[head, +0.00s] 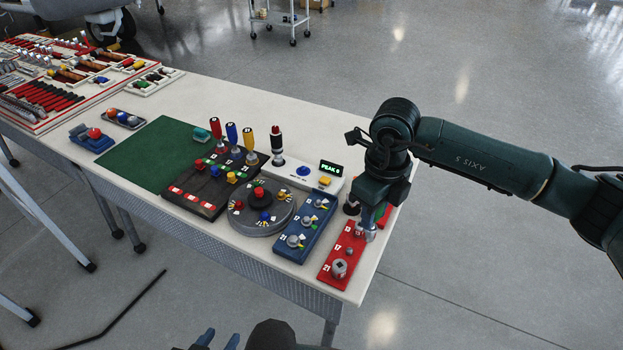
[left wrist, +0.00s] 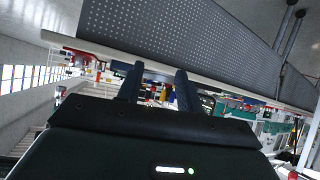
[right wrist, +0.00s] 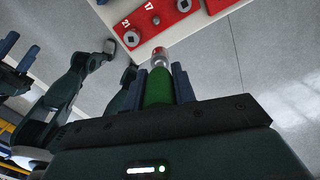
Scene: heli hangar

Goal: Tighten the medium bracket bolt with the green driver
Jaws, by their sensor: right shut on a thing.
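My right gripper (right wrist: 160,80) is shut on the green driver (right wrist: 157,92). The driver's silver end (right wrist: 160,56) points at the red board (right wrist: 180,22), above it or near it; contact cannot be told. In the head view my right gripper (head: 368,215) is over the far part of that red board (head: 326,281) and hides much of the driver. The blue board (head: 287,255) left of it carries three bolts with brackets; the medium bolt (head: 307,221) is the middle one. My left gripper (left wrist: 155,85) is open and empty; its fingertips show at the bottom of the head view (head: 219,339).
A round grey turntable (head: 262,226) and a dark board with upright coloured handles (head: 187,205) stand left of the blue board. Behind is a white box (head: 300,176) with a lit display. The table's right edge is close to the red board.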

